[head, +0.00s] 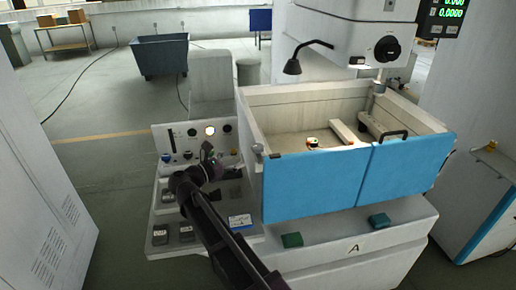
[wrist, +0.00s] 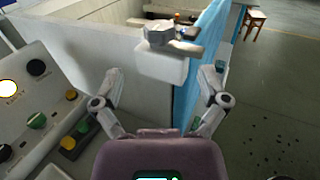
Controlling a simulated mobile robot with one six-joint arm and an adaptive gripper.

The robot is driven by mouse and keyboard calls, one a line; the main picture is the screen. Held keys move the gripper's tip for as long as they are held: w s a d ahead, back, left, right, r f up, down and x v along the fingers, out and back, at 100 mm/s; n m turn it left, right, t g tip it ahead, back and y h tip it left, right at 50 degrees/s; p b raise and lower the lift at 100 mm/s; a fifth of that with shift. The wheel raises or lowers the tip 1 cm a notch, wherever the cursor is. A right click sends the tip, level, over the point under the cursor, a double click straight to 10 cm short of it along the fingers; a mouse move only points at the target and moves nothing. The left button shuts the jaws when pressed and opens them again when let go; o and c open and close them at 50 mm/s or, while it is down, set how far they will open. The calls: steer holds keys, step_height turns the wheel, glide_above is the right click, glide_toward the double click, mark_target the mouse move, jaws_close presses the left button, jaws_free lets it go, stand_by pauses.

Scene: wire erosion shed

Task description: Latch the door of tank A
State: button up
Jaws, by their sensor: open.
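Tank A is a pale open-topped tank (head: 300,100), with a letter A on the base below it. Its blue front has a left panel (head: 315,185) and a right panel (head: 405,165) with a black handle (head: 394,134). A grey latch (head: 259,149) sits at the tank's left front corner. In the wrist view the latch (wrist: 160,33) is a knob with a short lever pointing right, on a pale block beside the blue panel (wrist: 205,50). I cannot tell whether it is engaged. My gripper (wrist: 160,80) is open and empty, short of the latch. In the head view my gripper (head: 211,152) is left of the latch.
A sloped control panel (head: 190,145) with buttons and a lit lamp stands left of the tank. Green pads (head: 292,240) lie on the ledge below the door. A black lamp (head: 292,66) hangs over the tank's back left. A blue-edged cabinet (head: 490,185) stands right.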

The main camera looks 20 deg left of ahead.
mark_target(253, 150)
steer(key=x, duration=0.9)
steer(key=shift+w+d, duration=0.15)
steer(key=shift+w, duration=0.05)
steer(key=c, duration=1.1)
